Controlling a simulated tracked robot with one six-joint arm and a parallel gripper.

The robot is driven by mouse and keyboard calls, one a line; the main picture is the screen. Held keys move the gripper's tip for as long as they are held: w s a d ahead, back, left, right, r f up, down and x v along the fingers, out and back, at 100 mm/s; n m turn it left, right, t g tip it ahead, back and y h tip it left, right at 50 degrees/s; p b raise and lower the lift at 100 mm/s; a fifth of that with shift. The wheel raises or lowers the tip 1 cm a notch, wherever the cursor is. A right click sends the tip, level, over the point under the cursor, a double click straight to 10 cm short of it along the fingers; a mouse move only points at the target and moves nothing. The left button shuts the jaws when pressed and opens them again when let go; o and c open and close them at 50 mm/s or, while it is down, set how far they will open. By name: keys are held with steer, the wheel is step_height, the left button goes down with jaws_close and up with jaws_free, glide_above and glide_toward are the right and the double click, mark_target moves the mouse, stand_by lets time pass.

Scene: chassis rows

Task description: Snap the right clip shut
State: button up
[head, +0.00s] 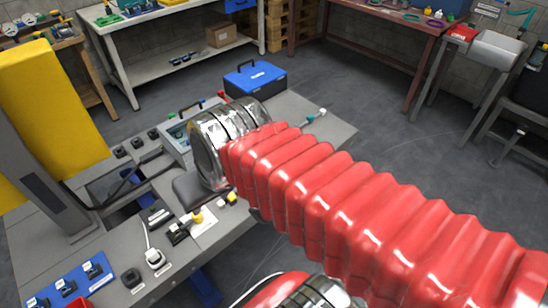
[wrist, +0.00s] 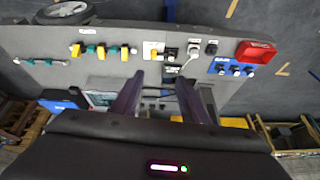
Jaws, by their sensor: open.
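My gripper (wrist: 160,82) is open in the wrist view. Its two dark purple fingers stand apart with nothing visible held between them, above the grey workbench (wrist: 50,48). A white plate with a yellow-tipped piece (wrist: 153,54) and a black piece (wrist: 170,53) lies beyond the fingertips. In the head view, the yellow-tipped piece (head: 197,215) and the black piece (head: 180,233) sit near the bench middle. I cannot tell which small fitting is the right clip, or whether it is shut.
A white plug with a cable (head: 155,258) lies near the plate. A blue panel (head: 65,288) with black switches sits at the bench's near left. A blue toolbox (head: 255,81) stands at the far end. A yellow padded post (head: 45,95) rises at the left.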

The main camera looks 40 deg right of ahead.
steer(key=w+f+m+g+y, duration=0.4)
steer(key=w+f+m+y, duration=0.25)
steer(key=f+m, duration=0.25)
steer(key=w+d+f+m+t+y, duration=0.55)
steer(key=w+d+m, duration=0.3)
steer(key=d, duration=0.25)
steer(key=s+d+f+m+t+h, duration=0.2)
steer(key=d+f+m+t+h, duration=0.3)
steer(key=d+f+m, duration=0.4)
steer(key=s+d+f+m+t+h, duration=0.3)
steer(key=d+f+m+t+h, duration=0.3)
steer(key=d, duration=1.1)
step_height(320, 180, down, 4)
steer(key=m, duration=0.2)
steer(key=shift+s+d+f+m+h, duration=0.15)
steer(key=shift+d+f+m+h, duration=0.15)
steer(key=shift+m+h, duration=0.1)
steer(key=shift+t, duration=0.25)
steer(key=w, duration=1.3)
steer(key=shift+w+a, duration=0.2)
steer(key=shift+w, duration=0.2)
